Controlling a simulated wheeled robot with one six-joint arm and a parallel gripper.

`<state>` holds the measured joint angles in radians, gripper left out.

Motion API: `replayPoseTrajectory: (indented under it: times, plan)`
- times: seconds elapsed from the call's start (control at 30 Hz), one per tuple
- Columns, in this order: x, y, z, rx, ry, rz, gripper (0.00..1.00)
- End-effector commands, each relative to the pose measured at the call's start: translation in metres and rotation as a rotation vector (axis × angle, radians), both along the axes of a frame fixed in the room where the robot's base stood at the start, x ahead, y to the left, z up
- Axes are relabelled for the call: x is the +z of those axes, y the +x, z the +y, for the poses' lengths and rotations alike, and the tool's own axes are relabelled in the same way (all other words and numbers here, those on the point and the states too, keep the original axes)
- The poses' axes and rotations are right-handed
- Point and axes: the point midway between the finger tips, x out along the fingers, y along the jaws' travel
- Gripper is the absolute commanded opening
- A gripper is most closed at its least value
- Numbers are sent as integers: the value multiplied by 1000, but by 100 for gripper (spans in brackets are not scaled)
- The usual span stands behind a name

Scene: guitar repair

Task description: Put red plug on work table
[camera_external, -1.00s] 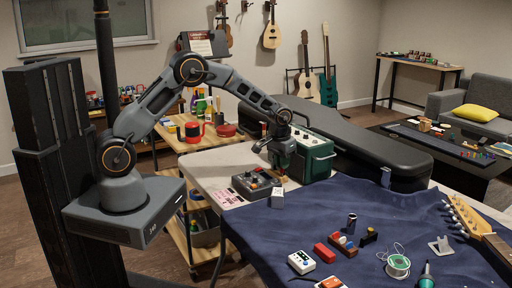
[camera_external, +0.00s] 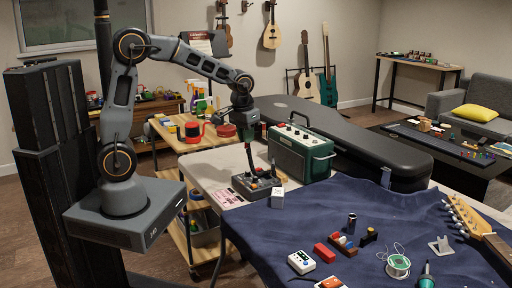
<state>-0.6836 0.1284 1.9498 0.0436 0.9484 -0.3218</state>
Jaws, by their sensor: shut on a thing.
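My gripper (camera_external: 246,134) is raised above the work table (camera_external: 207,168), left of the green amplifier. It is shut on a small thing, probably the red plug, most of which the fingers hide. A thin dark reddish strand (camera_external: 250,158), like a cable, hangs below the fingers toward a dark pedal tray. I cannot tell whether its lower end touches the tray.
The dark pedal tray (camera_external: 239,188) and a small grey-white box (camera_external: 278,198) stand below my gripper. The green amplifier (camera_external: 302,152) and a black guitar case (camera_external: 375,158) are to the right. Small parts lie on the blue cloth (camera_external: 270,236). Bare pale table shows at left.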

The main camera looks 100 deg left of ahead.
Motion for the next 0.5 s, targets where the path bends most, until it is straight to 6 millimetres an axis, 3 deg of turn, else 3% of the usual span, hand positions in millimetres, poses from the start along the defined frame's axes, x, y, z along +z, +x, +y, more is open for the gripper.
replayPoseTrajectory:
  times: [0.13, 0.27, 0.37, 0.5]
  plan:
    - [3, -4, -5, -3, 0, -1, 0]
    - [2, 6, -19, -48, 0, 1, 0]
    - [-4, 25, -45, -127, 0, 2, 0]
    - [-10, 69, -97, -291, 0, 2, 0]
